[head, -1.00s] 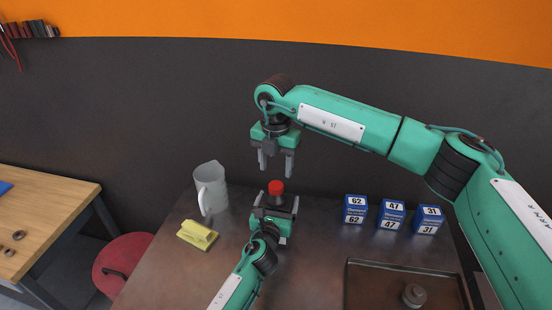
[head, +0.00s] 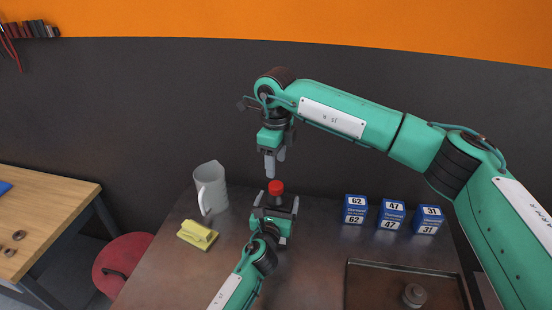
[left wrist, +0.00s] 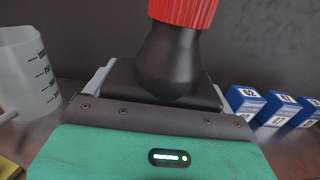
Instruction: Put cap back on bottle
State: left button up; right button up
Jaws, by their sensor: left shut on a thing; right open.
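A dark bottle (left wrist: 170,62) stands upright with the red cap (head: 276,187) on its top. The red cap also shows large at the top of the left wrist view (left wrist: 183,10). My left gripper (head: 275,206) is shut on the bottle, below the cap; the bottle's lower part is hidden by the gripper. My right gripper (head: 274,165) is open and empty, pointing straight down just above the cap and apart from it. Its fingers are seen nearly one behind the other. Whether the cap is tight cannot be told.
A clear measuring jug (head: 211,188) and a yellow sponge-like block (head: 198,234) are left of the bottle. Several blue numbered boxes (head: 391,214) stand to the right. A brown tray (head: 375,268) with a grey round part (head: 413,295) lies at the front right.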

aim_at(276, 185)
jog(key=shift+n, duration=1.1)
jog(key=shift+f, duration=3.95)
jog(key=shift+c, duration=0.4)
jog(key=c, duration=0.9)
jog(key=o, duration=1.1)
